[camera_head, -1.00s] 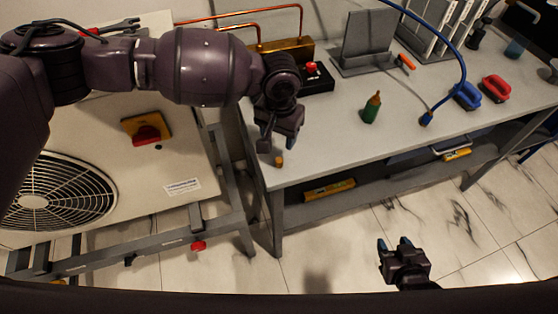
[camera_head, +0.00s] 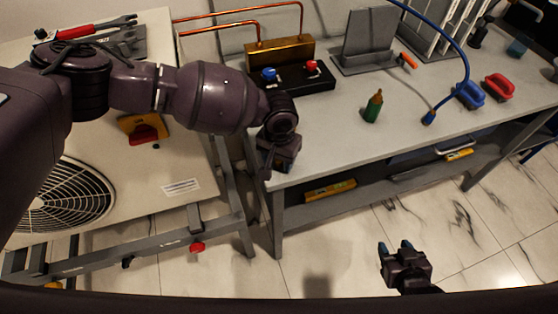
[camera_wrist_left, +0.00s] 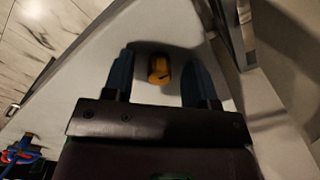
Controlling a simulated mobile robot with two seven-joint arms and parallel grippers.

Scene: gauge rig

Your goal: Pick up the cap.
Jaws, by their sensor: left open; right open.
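The cap (camera_wrist_left: 158,70) is a small yellow-orange cylinder on the grey bench top (camera_head: 330,140). In the left wrist view it lies between the two blue fingers of my left gripper (camera_wrist_left: 160,60), with a gap on each side. In the head view my left gripper (camera_head: 268,172) is over the bench's near left corner and hides the cap. It is open and not holding anything. My right gripper (camera_head: 394,247) is open and empty, out over the floor in front of the bench.
A green bottle (camera_head: 373,106) stands on the bench right of my left gripper. Behind are a black box with a blue knob (camera_head: 269,74) and a red knob (camera_head: 311,66), and a brass block (camera_head: 280,51) with copper pipes. A blue cable (camera_head: 466,63) arches at right.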

